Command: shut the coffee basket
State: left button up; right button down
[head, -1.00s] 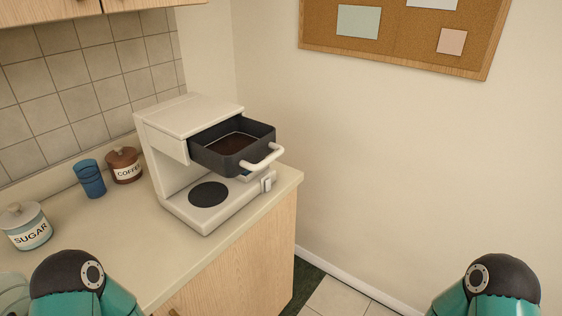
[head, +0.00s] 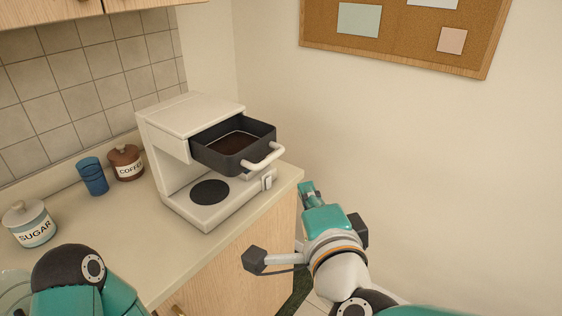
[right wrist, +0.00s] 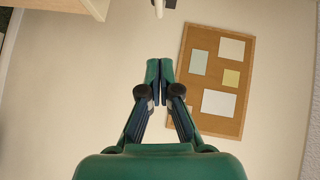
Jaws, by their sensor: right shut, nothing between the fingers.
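The coffee basket (head: 234,148) is a dark square drawer with brown grounds inside. It sticks out of the front of the white coffee maker (head: 190,115). Its white bar handle (head: 264,157) faces right. My right gripper (head: 307,188) is shut and empty, below and to the right of the handle, apart from it, beyond the counter's edge. In the right wrist view the fingers (right wrist: 160,65) are together, with a white piece, seemingly the handle, at the top edge. My left arm shows at the lower left, but its gripper is out of view.
The counter (head: 130,225) also holds a blue cup (head: 92,177), a coffee jar (head: 126,163) and a sugar jar (head: 29,224), left of the machine. A cork board (head: 400,35) hangs on the right wall. The space right of the handle is free.

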jog(key=p, duration=0.1)
send_near(277, 155)
jog(key=w+d, duration=0.2)
jog(key=w, duration=0.2)
jog(key=shift+w+a+f+p, duration=0.15)
jog(key=shift+w+a+p, duration=0.1)
jog(key=shift+a, duration=0.25)
jog(key=shift+w+a+f+p, duration=0.15)
jog(key=shift+w+a, duration=0.15)
jog(key=shift+a, duration=0.2)
pick_arm(q)
jog(key=shift+r, duration=1)
pick_arm(e)
jog(key=shift+w+a+f, duration=0.2)
jog(key=shift+w+a, duration=0.15)
jog(key=shift+a, duration=0.2)
jog(key=shift+w, duration=0.15)
